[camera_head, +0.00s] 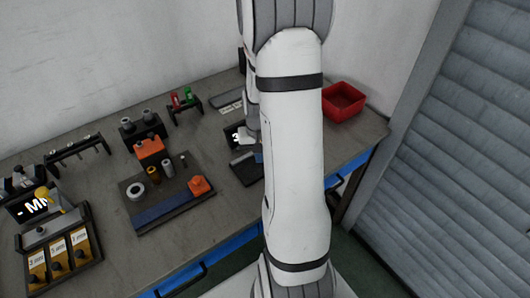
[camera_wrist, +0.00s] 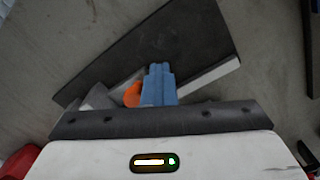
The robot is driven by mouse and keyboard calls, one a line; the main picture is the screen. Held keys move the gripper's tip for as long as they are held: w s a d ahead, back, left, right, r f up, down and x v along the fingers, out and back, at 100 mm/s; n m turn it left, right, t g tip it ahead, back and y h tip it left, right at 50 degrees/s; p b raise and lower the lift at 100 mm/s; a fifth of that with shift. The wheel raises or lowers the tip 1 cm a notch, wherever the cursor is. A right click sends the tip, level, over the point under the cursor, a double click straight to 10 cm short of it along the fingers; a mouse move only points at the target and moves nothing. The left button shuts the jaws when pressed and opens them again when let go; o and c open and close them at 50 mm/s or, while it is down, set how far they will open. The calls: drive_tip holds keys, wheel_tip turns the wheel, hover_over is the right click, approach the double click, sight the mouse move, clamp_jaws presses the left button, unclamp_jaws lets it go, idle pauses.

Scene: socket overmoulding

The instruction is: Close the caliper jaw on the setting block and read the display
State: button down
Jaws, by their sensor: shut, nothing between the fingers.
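My gripper shows its blue fingers (camera_wrist: 158,84) in the wrist view, closed together with nothing between them, over a black plate (camera_wrist: 165,38). An orange part (camera_wrist: 133,95) and a pale bar (camera_wrist: 207,76) lie by the fingers; I cannot tell whether they touch. These may belong to the caliper, but the jaw and setting block cannot be told apart. In the head view the blue fingertips (camera_head: 259,157) are beside my arm, above the black plate (camera_head: 246,171). A dark display (camera_head: 236,135) behind them shows a "3"; the rest is hidden by my arm.
Left stands a unit with a display (camera_head: 38,205) reading "- MM" and yellow "3 mm" blocks (camera_head: 59,255). A dark tray (camera_head: 140,217) holds a ring, cylinders and an orange block (camera_head: 199,186). A red bin (camera_head: 343,102) stands at the back right.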

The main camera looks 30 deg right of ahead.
drive_tip(key=shift+a, duration=0.15)
drive_tip(key=shift+a+r, duration=0.1)
drive_tip(key=shift+a, duration=0.3)
wheel_tip(320, 180, up, 8)
drive_tip(key=p, duration=0.5)
idle(0.5)
idle(0.3)
drive_tip(key=s+a+r+n+t, duration=0.1)
drive_tip(key=s+a+r+n, duration=0.1)
drive_tip(key=s+a+r, duration=0.4)
drive_tip(key=s+a+r+n+t, duration=0.2)
drive_tip(key=s+a+r, duration=0.4)
drive_tip(key=r, duration=0.6)
drive_tip(key=shift+s+a+n, duration=0.35)
drive_tip(key=shift+a+n, duration=0.45)
drive_tip(key=shift+a, duration=0.45)
